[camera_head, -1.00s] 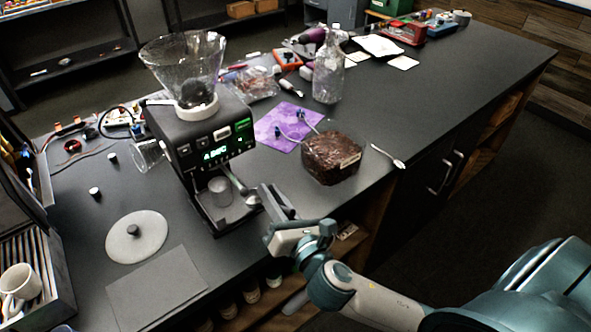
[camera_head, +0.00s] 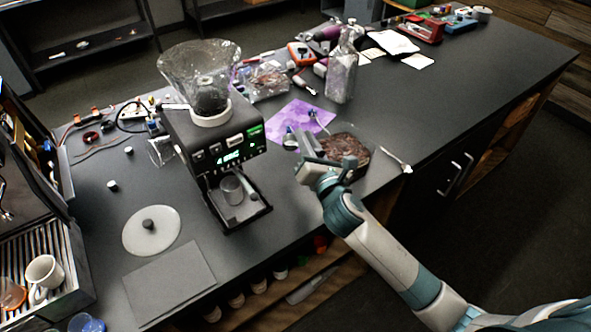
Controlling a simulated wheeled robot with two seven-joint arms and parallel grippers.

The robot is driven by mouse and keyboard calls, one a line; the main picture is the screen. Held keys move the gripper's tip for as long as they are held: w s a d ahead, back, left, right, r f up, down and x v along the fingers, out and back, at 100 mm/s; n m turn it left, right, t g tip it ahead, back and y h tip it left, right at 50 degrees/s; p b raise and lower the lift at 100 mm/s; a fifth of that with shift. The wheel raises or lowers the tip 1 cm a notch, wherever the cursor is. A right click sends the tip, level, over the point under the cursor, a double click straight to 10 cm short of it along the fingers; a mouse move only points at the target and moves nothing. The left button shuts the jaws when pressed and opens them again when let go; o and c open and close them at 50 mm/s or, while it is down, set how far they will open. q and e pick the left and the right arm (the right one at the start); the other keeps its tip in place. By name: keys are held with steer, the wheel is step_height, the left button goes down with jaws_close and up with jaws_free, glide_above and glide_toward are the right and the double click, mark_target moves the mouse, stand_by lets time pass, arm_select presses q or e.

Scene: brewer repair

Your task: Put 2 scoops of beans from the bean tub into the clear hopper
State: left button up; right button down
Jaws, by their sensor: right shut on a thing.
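The clear hopper (camera_head: 190,70) is a flared funnel on top of the black brewer (camera_head: 205,140), with dark beans low inside it. The bean tub (camera_head: 357,163), filled with dark brown beans, stands on the counter right of the brewer. My right gripper (camera_head: 307,160) is at the tub's left front side and covers part of it. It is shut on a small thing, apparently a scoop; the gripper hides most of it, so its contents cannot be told. My left gripper is not in view.
A purple cloth (camera_head: 296,112) with small parts lies behind the tub. A clear bottle (camera_head: 342,70) stands behind it, and a white-ended spoon (camera_head: 397,160) lies to the right. A round lid (camera_head: 165,237) and flat dark plate (camera_head: 168,285) lie front left.

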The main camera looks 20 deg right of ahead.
steer(key=shift+f, duration=3.05)
steer(key=shift+f, duration=1.85)
steer(key=shift+f, duration=0.2)
steer(key=c, duration=2)
jaws_free()
steer(key=shift+s+r, duration=0.1)
steer(key=shift+r, duration=0.1)
